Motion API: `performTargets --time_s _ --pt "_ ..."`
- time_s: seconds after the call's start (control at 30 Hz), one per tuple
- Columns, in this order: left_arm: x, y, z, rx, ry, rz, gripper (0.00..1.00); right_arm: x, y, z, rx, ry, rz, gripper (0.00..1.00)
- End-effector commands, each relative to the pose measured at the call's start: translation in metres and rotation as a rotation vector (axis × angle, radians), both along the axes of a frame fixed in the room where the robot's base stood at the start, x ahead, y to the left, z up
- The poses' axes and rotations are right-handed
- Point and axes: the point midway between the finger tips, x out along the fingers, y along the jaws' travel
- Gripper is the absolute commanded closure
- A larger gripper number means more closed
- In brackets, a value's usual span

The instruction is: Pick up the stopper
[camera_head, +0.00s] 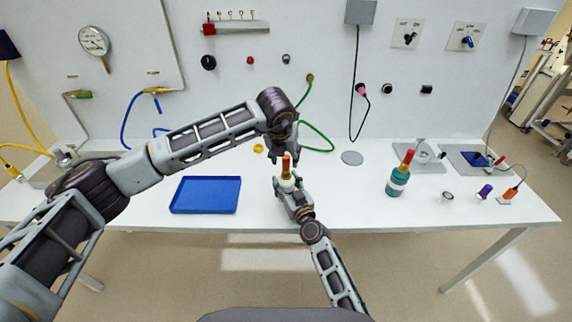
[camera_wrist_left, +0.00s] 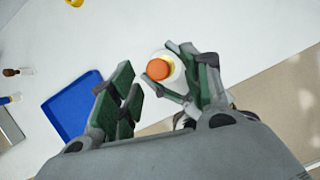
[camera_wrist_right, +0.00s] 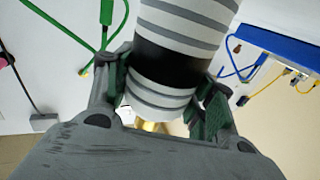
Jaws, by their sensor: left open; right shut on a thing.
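An orange stopper (camera_head: 286,163) tops a white bottle (camera_head: 287,184) in the head view. The stopper (camera_wrist_left: 158,69) also shows in the left wrist view, nearer the right-hand finger there. My right gripper (camera_head: 293,196) is shut on this bottle and holds it about upright. In the right wrist view the bottle body (camera_wrist_right: 175,60), striped with a dark band, sits between the fingers. My left gripper (camera_head: 285,148) is open, just above the stopper, with nothing visibly clamped. A teal bottle (camera_head: 398,183) with a red-orange top (camera_head: 407,158) stands to the right.
A blue tray (camera_head: 206,208) lies left of the bottle. A yellow ring (camera_head: 258,148) and a grey disc (camera_head: 352,157) lie behind. A small jar (camera_head: 447,197), a purple-topped item (camera_head: 485,191) and an orange item (camera_head: 508,196) stand at the right. Cables hang from the back wall.

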Motion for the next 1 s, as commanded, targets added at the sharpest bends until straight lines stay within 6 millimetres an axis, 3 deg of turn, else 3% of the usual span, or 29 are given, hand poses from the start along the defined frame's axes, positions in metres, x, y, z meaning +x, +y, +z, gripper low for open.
performTargets --time_s 0.4,0.9,1.0 --pt "0.013 -0.002 -0.038 0.0 0.001 0.001 0.52 0.0 0.0 0.0 0.0 0.0 0.0 0.76" --pt "0.013 -0.002 -0.039 0.0 0.001 0.0 0.52 0.0 0.0 0.0 0.0 0.0 0.0 0.76" --pt "0.013 -0.002 -0.039 0.0 0.001 0.0 0.65 0.0 0.0 0.0 0.0 0.0 0.0 0.76"
